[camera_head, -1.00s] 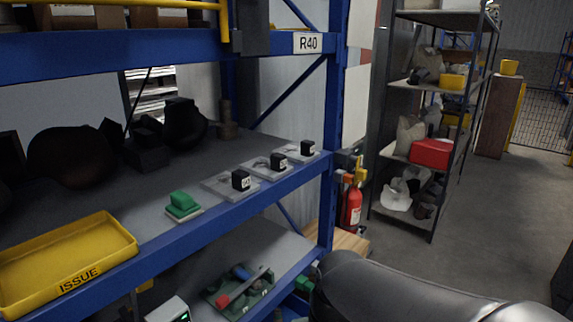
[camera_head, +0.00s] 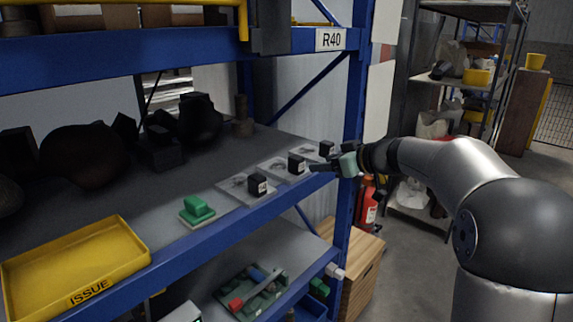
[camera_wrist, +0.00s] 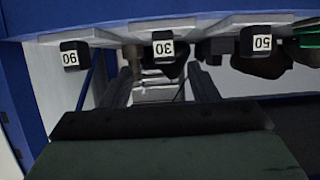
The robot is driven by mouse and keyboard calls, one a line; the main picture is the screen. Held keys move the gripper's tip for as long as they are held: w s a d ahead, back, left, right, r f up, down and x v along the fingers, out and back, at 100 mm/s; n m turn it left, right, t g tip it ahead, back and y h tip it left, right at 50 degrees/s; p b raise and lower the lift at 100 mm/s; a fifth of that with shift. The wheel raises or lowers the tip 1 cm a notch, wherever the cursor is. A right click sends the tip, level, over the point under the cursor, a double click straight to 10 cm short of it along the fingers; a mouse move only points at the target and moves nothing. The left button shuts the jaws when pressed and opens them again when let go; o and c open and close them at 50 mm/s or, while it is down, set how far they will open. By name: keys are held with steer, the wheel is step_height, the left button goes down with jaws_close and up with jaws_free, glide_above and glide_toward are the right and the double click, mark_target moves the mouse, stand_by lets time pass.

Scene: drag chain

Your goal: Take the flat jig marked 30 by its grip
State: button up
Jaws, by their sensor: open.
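Three flat jigs, pale plates each with a black block grip at the front, lie in a row on the shelf. The wrist view is upside down. There the middle grip reads 30 (camera_wrist: 164,50); the grip on the right reads 50 (camera_wrist: 261,42), and the left one seems to read 90 (camera_wrist: 73,56). The 30 jig is the middle one in the head view (camera_head: 278,167). My gripper (camera_head: 314,168) is open and empty, in front of the shelf edge near the 30 grip. In the wrist view the fingers (camera_wrist: 160,80) flank the line to that grip, not around it.
A green block on a pale base (camera_head: 197,211) and a yellow ISSUE tray (camera_head: 75,265) stand left along the shelf. Dark bulky parts (camera_head: 85,155) sit behind. A blue upright (camera_head: 352,110) stands right of the jigs. The shelf below holds a green tool tray (camera_head: 250,292).

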mark_target(302, 163)
steer(key=p+x, duration=0.1)
steer(key=x, duration=0.4)
steer(key=shift+w+a+p, duration=0.15)
steer(key=shift+a+p, duration=0.05)
steer(key=shift+p, duration=0.1)
steer(key=shift+w+a+f+p, duration=0.1)
steer(key=shift+w+a+p, duration=0.1)
steer(key=shift+a+p, duration=0.3)
steer(key=p+x, duration=0.2)
steer(key=x, duration=0.1)
steer(key=shift+w+a, duration=0.1)
steer(key=shift+a, duration=0.3)
steer(key=shift+w+a+f, duration=0.2)
steer(key=shift+a+f, duration=0.05)
steer(key=shift+f, duration=0.05)
steer(key=c, duration=1)
steer(key=shift+r, duration=0.1)
jaws_close()
